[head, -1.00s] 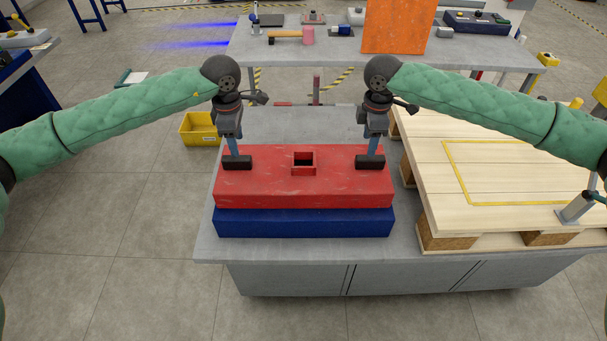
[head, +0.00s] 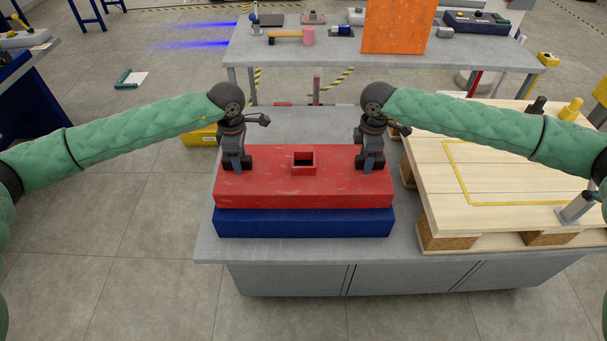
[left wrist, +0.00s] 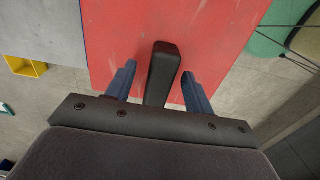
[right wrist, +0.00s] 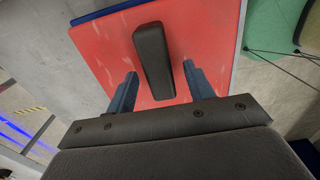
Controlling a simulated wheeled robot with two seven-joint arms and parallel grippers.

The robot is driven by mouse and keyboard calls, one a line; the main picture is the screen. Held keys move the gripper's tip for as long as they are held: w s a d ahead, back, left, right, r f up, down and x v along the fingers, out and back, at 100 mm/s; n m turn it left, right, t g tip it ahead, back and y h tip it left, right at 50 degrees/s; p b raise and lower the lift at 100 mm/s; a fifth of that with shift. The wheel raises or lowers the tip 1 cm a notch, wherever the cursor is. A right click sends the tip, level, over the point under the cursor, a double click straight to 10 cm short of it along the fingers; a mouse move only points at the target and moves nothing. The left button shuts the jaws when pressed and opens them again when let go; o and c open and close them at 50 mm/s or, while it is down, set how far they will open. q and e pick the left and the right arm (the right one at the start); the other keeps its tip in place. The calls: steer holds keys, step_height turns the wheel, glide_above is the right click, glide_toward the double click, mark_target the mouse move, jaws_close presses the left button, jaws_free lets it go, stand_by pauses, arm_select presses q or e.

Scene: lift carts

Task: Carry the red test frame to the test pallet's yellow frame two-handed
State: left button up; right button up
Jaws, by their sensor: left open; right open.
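The red test frame (head: 303,188) lies on a dark blue block (head: 303,223) on the grey bench. It has a small square opening on top and a black handle at each end. My left gripper (head: 237,164) is low over the left handle. In the left wrist view its open fingers stand on either side of the black handle (left wrist: 162,75). My right gripper (head: 370,164) is low over the right handle. In the right wrist view the black handle (right wrist: 153,60) lies ahead of and between its open fingers. The yellow frame (head: 455,172) is marked on the wooden test pallet (head: 425,195) at right.
The pallet stands on the grey bench (head: 215,245) just right of the red frame. A grey post (head: 577,207) stands at its right. A yellow bin (head: 200,135) sits behind left. A rear table (head: 340,52) holds tools and an orange panel (head: 396,25).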

arm_select(q)
steer(key=shift+f, duration=0.5)
arm_select(e)
steer(key=shift+f, duration=0.5)
arm_select(q)
jaws_close()
arm_select(e)
jaws_close()
stand_by(0.4)
arm_select(q)
steer(key=shift+r, duration=0.2)
arm_select(e)
steer(key=shift+r, duration=0.2)
arm_select(q)
steer(key=shift+w, duration=0.15)
arm_select(e)
steer(key=shift+w, duration=0.15)
